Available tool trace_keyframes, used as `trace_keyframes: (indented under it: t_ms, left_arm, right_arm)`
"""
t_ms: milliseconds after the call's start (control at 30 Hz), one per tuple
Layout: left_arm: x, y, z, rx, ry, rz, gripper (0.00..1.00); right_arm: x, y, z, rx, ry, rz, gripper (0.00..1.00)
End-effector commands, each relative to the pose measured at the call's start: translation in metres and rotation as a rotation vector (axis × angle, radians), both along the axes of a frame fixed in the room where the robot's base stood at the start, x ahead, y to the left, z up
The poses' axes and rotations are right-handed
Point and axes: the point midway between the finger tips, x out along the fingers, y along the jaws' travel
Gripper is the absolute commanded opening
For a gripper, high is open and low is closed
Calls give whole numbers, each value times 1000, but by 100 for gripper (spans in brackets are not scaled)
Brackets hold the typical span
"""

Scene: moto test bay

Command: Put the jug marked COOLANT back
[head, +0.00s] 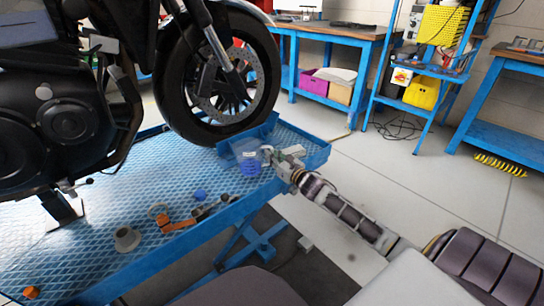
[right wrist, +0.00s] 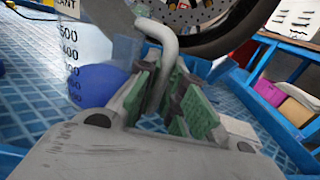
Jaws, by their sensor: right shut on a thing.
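The clear jug (head: 249,163) with blue liquid in its lower part is over the blue lift platform, near the front wheel. In the right wrist view the jug (right wrist: 92,65) shows the letters "LANT" at the top edge and a printed scale. My right gripper (head: 274,155) is shut on the jug's pale bent handle (right wrist: 166,42), which runs between the green finger pads (right wrist: 172,105). The jug looks about upright. I cannot tell whether its base touches the platform. My left gripper is out of view.
The motorcycle's front wheel (head: 217,75) stands just behind the jug. A workbench (head: 330,34) and blue shelf (head: 421,70) stand behind. Floor at right is open.

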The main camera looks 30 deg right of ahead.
Motion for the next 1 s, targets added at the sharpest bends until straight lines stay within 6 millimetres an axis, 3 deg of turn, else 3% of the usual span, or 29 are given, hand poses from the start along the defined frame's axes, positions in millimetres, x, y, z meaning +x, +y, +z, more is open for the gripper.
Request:
trace_keyframes:
  t_ms: [433, 1000]
  left_arm:
    - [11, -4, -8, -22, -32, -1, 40]
    - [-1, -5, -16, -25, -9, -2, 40]
  right_arm:
    - [0, 0, -21, 0, -2, 0, 0]
    - [0, 0, -23, 0, -2, 0, 0]
